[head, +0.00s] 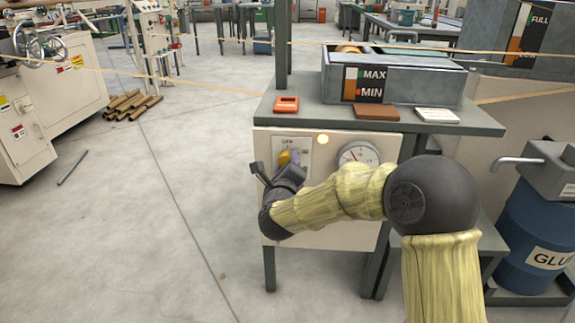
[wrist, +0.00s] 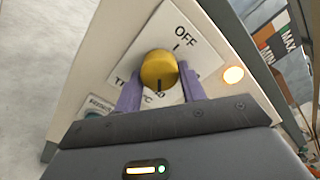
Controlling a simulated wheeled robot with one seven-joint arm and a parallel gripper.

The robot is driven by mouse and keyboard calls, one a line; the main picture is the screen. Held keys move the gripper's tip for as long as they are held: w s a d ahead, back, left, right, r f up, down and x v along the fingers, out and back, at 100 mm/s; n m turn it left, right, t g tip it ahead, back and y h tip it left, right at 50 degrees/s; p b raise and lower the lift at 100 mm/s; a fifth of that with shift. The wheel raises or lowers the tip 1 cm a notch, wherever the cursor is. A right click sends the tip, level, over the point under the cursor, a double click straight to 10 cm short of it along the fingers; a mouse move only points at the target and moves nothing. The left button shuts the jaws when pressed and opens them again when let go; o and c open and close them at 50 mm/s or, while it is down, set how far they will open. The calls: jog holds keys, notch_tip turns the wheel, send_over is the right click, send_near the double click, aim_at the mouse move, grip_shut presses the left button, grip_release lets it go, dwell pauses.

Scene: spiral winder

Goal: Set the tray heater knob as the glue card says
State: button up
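The tray heater knob (head: 285,157) is yellow and sits on a pale panel under the bench top; in the wrist view the knob (wrist: 158,68) shows a dark line pointing away from the OFF mark. My gripper (head: 290,158) is at the knob, its two purple fingers (wrist: 160,84) on either side and seeming to touch it. The lower scale text is partly hidden by knob and fingers.
A round dial (head: 358,156) sits right of the lamp, partly behind my arm. On the bench are an orange device (head: 286,104), a brown block (head: 377,112) and a grey tray (head: 430,85) with a MAX/MIN gauge. A blue glue drum (head: 530,235) stands right.

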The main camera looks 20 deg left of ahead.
jog(key=o, duration=0.3)
jog(key=shift+r, duration=0.1)
jog(key=s+d+p, duration=0.1)
jog(key=s+p, duration=0.1)
jog(key=s, duration=0.6)
jog(key=s+d+p, duration=0.2)
jog(key=s, duration=0.7)
jog(key=shift+d, duration=0.25)
jog(key=shift+w+p, duration=0.1)
jog(key=shift+p, duration=0.25)
